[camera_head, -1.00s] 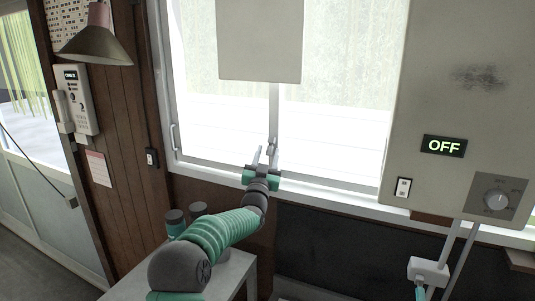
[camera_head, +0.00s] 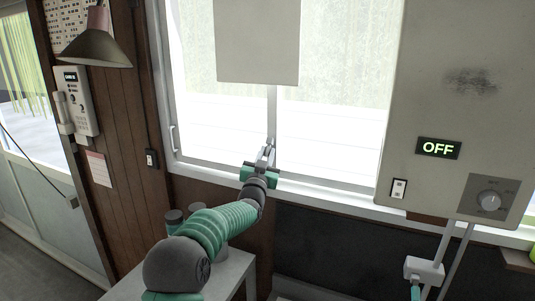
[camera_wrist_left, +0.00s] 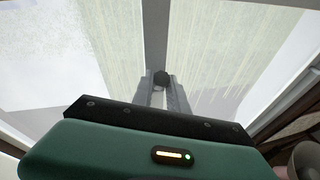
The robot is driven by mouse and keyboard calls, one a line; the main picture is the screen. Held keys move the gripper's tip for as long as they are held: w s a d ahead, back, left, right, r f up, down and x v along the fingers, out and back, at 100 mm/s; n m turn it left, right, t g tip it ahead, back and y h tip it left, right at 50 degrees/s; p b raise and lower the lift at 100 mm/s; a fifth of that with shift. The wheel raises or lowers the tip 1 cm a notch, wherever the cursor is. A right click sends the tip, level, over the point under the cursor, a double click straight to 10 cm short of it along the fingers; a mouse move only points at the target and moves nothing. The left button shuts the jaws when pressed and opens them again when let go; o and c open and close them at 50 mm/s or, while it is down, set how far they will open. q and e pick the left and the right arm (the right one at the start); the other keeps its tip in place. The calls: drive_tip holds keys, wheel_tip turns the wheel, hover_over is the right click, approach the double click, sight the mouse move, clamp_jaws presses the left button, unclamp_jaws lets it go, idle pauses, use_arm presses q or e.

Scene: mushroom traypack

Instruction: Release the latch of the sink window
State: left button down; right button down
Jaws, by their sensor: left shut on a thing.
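The sink window (camera_head: 330,182) is a wide sliding window with a light frame and a vertical middle bar. The latch (camera_head: 271,141) is a small piece low on that bar. My left gripper (camera_head: 265,156) reaches up to it from below, with its fingers closed together around it. In the left wrist view the latch shows as a dark round knob (camera_wrist_left: 161,77) between the fingertips of my left gripper (camera_wrist_left: 161,88), in front of the bar. The fingers hide part of the latch, so its turn angle cannot be told.
A beige heater box (camera_head: 450,90) with a lit OFF sign and a dial hangs to the right. A grey panel (camera_head: 257,45) hangs before the upper window. A lamp (camera_head: 96,50) and a wall phone (camera_head: 78,100) are at the left. A pale table (camera_head: 235,270) stands below.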

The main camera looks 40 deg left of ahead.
sight(267, 146)
use_arm(q)
drive_tip(key=r+g+h+p, duration=0.1)
drive_tip(key=g+p, duration=0.1)
drive_tip(key=p, duration=0.1)
drive_tip(key=s+r+m+g+h+p, duration=0.1)
drive_tip(key=r+p, duration=0.1)
drive_tip(key=p, duration=0.1)
drive_tip(key=shift+d+g+p, duration=0.15)
drive_tip(key=shift+g+p, duration=0.15)
drive_tip(key=shift+g, duration=0.1)
drive_tip(key=shift+r+m+g+h+p, duration=0.2)
drive_tip(key=shift+g+h+p, duration=0.5)
drive_tip(key=shift+p, duration=1.35)
drive_tip(key=shift+r+m+g+h+p, duration=0.15)
drive_tip(key=shift+r+g+p, duration=0.15)
drive_tip(key=shift+g+p, duration=1.3)
drive_tip(key=shift+r+m+g+h+p, duration=0.1)
drive_tip(key=shift+r+g+h+p, duration=0.3)
drive_tip(key=shift+p, duration=2.05)
drive_tip(key=shift+f, duration=0.15)
drive_tip(key=c, duration=1.6)
unclamp_jaws()
drive_tip(key=shift+o, duration=1.3)
drive_tip(key=shift+w+f, duration=0.1)
drive_tip(key=shift+o, duration=0.2)
drive_tip(key=shift+w+f, duration=0.1)
